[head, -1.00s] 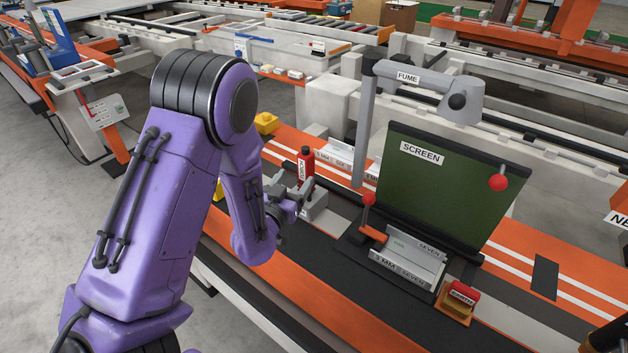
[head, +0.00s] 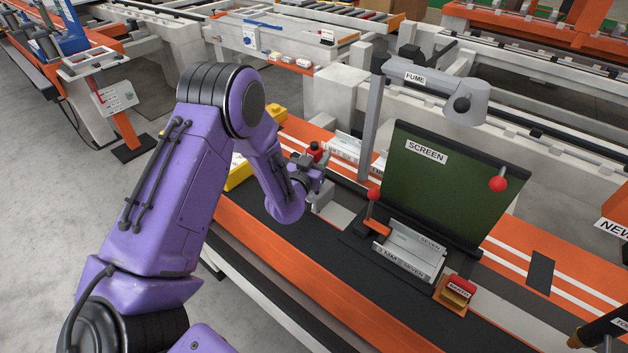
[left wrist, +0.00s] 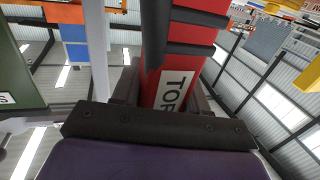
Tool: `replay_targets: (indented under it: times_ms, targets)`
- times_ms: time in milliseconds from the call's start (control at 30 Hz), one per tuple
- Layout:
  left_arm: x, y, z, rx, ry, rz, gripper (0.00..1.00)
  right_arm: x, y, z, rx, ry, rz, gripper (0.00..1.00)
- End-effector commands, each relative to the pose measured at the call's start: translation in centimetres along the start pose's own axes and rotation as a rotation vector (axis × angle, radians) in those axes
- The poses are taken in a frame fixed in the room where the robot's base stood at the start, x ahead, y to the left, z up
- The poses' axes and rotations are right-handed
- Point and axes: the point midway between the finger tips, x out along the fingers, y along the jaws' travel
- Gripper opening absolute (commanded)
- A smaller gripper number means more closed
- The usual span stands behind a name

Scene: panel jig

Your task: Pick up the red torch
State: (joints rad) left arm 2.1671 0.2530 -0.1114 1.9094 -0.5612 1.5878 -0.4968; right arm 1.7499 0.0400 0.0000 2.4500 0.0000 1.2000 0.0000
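The red torch (head: 315,147) stands upright on the bench, left of the screen in the head view. My left gripper (head: 316,174) is at it and hides most of its body. In the left wrist view the torch (left wrist: 178,75) is red with dark bands and a white label reading "TOR", partly cut off. It lies between the two dark fingers of my left gripper (left wrist: 166,95), one close on each side. Whether both fingers press on it I cannot tell. My right gripper is not in view.
A grey block (head: 321,197) stands just in front of the gripper. The screen (head: 440,185), a small red-knobbed lever (head: 374,196) and the fume arm (head: 430,78) stand to the right. A black cylinder (head: 608,326) with a partly cut-off label shows at lower right. The bench front is clear.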

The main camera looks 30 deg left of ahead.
Motion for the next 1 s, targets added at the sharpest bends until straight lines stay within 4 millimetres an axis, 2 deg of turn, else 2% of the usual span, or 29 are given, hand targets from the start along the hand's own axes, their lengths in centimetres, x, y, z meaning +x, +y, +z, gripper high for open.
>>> replay_targets:
  times_ms: [267,367,800,1000]
  targets:
    - [0.0,0.0,-0.2,0.0,0.002,0.0,0.13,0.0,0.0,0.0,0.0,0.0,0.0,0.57]
    - [0.1,0.0,-0.8,0.0,0.003,0.0,0.13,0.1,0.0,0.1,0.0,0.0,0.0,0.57]
    - [0.0,0.0,-8.1,-0.002,0.005,-0.001,0.13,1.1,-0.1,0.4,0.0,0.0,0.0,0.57]
    - [0.0,0.0,-10.4,0.0,0.002,0.0,0.13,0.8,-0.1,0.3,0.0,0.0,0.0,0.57]
